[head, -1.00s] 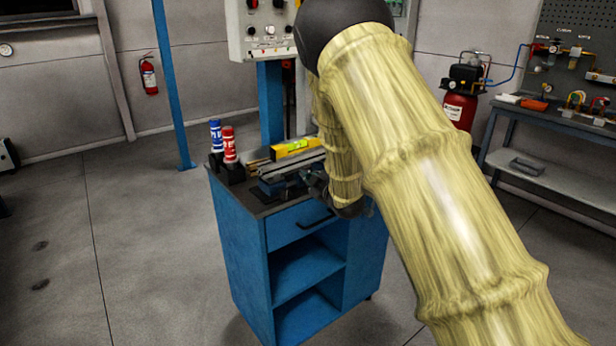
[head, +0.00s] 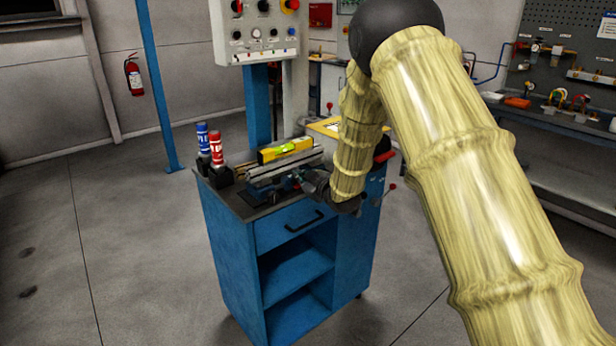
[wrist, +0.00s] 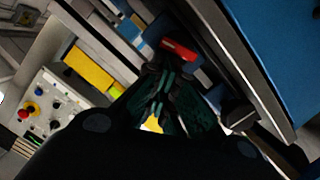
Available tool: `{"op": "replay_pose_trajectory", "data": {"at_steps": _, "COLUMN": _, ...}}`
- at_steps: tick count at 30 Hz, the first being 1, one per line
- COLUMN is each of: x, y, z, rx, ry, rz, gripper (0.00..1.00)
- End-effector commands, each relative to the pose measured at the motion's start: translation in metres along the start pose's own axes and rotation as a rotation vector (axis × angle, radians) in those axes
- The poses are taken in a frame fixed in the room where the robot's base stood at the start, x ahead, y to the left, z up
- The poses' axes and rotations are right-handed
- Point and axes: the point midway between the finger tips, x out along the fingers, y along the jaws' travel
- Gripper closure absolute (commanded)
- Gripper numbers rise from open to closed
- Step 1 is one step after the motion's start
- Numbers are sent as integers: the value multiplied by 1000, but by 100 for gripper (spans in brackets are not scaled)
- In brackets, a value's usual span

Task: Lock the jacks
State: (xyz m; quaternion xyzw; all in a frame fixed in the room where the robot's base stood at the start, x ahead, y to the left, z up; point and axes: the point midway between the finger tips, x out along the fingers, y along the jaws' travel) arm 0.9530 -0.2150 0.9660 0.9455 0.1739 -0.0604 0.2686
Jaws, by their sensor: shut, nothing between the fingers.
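My gripper (head: 304,178) is at the front edge of the blue cart's top, beside a metal rail (head: 284,165) that rests on low blue supports (head: 262,191). I cannot tell for sure that these supports are the jacks. In the wrist view my gripper (wrist: 158,88) has its dark fingers together with nothing between them. A red piece (wrist: 178,50) lies just beyond the fingertips; I cannot tell whether they touch it. A yellow level (head: 286,150) lies on the rail and also shows in the wrist view (wrist: 88,68). My arm hides the cart's right end.
The blue cart (head: 226,246) has a drawer and open shelves. A control panel (head: 258,31) rises behind. Floor at left is clear.

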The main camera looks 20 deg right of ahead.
Motion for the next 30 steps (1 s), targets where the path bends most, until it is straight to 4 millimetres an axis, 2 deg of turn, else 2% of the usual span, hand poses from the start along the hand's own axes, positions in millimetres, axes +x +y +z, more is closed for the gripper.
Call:
{"op": "replay_pose_trajectory", "data": {"at_steps": 9, "x": 0, "y": 8, "z": 8, "rx": 266, "ry": -8, "rz": -65, "gripper": 100}}
{"op": "replay_pose_trajectory", "data": {"at_steps": 16, "x": 1, "y": 10, "z": 13, "rx": 407, "ry": -10, "rz": -103, "gripper": 100}}
{"op": "replay_pose_trajectory", "data": {"at_steps": 30, "x": 1, "y": 12, "z": 18, "rx": 401, "ry": -14, "rz": -102, "gripper": 100}}
